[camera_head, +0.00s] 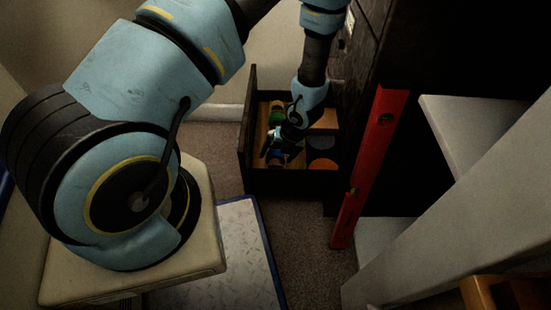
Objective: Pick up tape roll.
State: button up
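My gripper (272,150) reaches down into a dark open drawer (295,182) in the middle of the picture. It hangs over small items in the drawer's left part. Whether its fingers are apart or shut is too small and dark to tell. A blue item (276,160) lies right by the fingertips; I cannot tell whether they touch it. A green round item (276,116) lies farther back. An orange round item (322,165) and a dark grey round item (320,142) lie at the right. I cannot tell for sure which of these is the tape roll.
The drawer walls stand close around my gripper. A dark cabinet rises behind and to the right. A red level (369,165) leans at the right of the drawer, by pale shelves (475,125). A white patterned panel with a blue edge (235,250) lies in front on the carpet (300,250).

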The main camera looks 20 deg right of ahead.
jog(key=c, duration=1.3)
jog(key=shift+o, duration=0.2)
